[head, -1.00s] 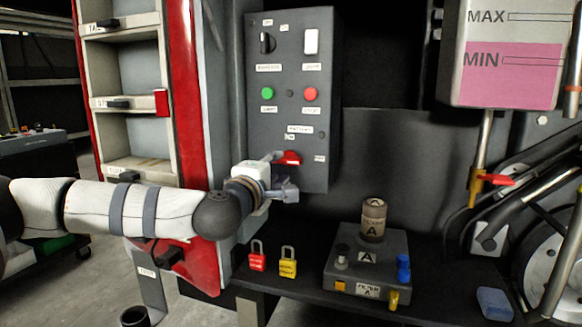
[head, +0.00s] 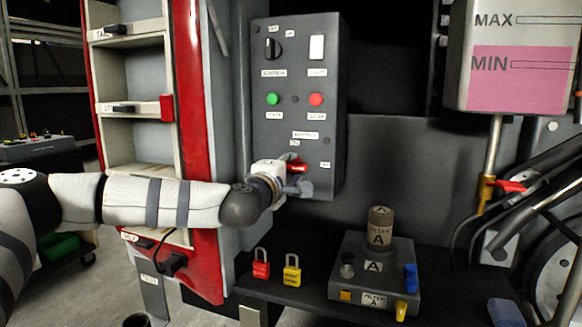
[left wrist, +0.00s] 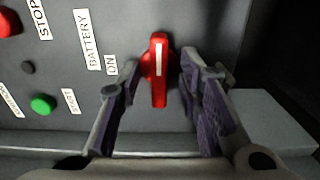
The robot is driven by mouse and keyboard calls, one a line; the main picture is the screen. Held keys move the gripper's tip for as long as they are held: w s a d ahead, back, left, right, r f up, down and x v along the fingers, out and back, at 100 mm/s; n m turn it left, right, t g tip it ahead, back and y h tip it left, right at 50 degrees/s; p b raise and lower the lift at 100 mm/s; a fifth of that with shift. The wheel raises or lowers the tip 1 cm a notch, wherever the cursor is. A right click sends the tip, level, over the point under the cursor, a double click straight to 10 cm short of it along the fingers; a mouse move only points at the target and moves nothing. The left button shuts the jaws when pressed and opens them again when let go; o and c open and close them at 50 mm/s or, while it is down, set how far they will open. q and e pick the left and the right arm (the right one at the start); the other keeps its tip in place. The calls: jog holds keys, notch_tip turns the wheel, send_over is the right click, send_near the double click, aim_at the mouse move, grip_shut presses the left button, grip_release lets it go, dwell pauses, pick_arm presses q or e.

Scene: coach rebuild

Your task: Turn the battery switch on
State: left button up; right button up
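The battery switch is a red knob (head: 297,168) with a white line, low on the dark control panel. It also shows in the left wrist view (left wrist: 158,70). In the head view it lies roughly sideways; the "ON" label (head: 294,142) is above it and another small label (head: 326,165) to its right. In the wrist view the white line runs up and down and the "ON" label (left wrist: 111,65) is left of the knob. My left gripper (head: 297,174) is at the panel, its fingers on either side of the knob with gaps visible. My right gripper is not in view.
The control panel (head: 262,150) also carries a black rotary switch (head: 272,49), a white rocker (head: 317,47), a green button (head: 272,99) and a red button (head: 316,99). Below are red (head: 261,268) and yellow (head: 292,273) padlocks and a filter box (head: 350,290).

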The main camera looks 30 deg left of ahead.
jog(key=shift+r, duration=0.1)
pick_arm(q)
grip_shut()
jog(key=shift+f+n+b, duration=0.2)
jog(key=shift+n+b, duration=0.15)
jog(key=shift+n, duration=0.45)
jog(key=shift+n+b, duration=0.45)
jog(key=shift+n, duration=0.65)
jog(key=shift+n+b, duration=0.35)
jog(key=shift+n, duration=0.55)
jog(key=shift+r+n, duration=0.2)
jog(key=shift+n, duration=0.1)
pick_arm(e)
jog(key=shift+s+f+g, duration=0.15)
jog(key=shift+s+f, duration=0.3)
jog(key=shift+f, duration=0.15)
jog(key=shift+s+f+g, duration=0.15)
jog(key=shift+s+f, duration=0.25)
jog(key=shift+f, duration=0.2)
